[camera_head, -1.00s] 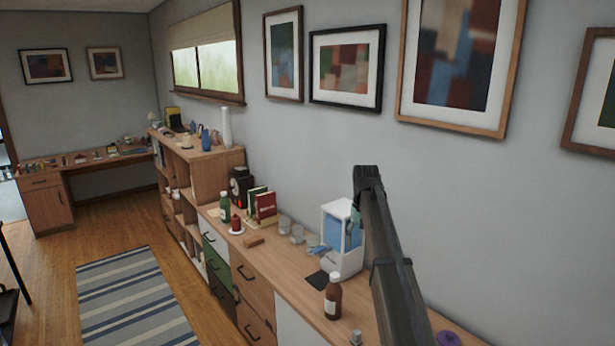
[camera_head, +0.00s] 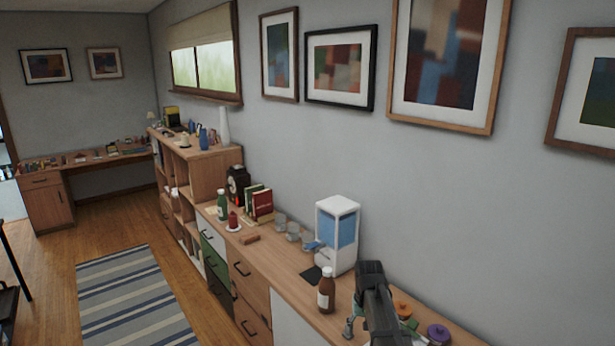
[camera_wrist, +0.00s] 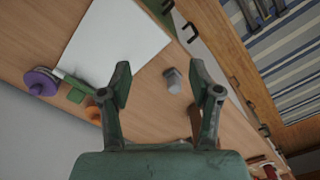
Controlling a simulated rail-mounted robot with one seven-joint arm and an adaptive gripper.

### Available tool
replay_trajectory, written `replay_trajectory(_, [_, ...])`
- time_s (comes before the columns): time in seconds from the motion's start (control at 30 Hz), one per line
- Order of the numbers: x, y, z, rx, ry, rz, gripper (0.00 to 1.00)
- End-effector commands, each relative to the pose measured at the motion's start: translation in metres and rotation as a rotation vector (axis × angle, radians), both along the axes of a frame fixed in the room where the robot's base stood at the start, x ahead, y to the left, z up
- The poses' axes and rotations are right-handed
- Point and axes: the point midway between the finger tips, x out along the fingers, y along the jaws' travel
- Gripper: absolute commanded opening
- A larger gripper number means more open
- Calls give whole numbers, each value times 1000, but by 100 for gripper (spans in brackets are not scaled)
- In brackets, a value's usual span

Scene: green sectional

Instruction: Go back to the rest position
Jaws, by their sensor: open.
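My gripper (camera_wrist: 163,88) is open in the wrist view, with its two dark green fingers spread wide. Nothing is held between them. A small grey object (camera_wrist: 172,80) shows in the gap, apart from both fingers, on the wooden counter below. In the head view my dark arm reaches in at the lower right, low over the near part of the counter (camera_head: 262,268). The gripper is mostly hidden there.
A brown bottle (camera_head: 326,290) and a white dispenser with a blue panel (camera_head: 338,232) stand left of my arm. Orange (camera_head: 403,309) and purple (camera_head: 438,332) round items lie to its right.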

Motion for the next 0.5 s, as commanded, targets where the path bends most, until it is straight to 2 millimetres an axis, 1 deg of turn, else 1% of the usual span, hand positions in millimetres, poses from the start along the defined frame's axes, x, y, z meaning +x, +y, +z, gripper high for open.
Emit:
replay_trajectory(0.03, [-42, 0, -27, 0, 7, 7, 63])
replay_trajectory(0.07, [-57, 0, -40, -1, 7, 11, 63])
replay_trajectory(0.1, [-77, 0, -56, -1, 6, 16, 63])
replay_trajectory(0.17, [-105, 0, -77, 0, 5, 24, 63])
replay_trajectory(0.2, [-124, 0, -90, -1, 5, 29, 63])
replay_trajectory(0.27, [-150, 0, -105, 0, 3, 37, 63])
replay_trajectory(0.3, [-167, 0, -115, 0, 4, 41, 63])
replay_trajectory(0.37, [-192, 0, -126, 0, 3, 47, 63])
replay_trajectory(0.4, [-208, 0, -133, -1, 3, 51, 63])
replay_trajectory(0.47, [-232, 0, -142, -1, 2, 57, 63])
replay_trajectory(0.5, [-240, 0, -155, -1, 9, 60, 63])
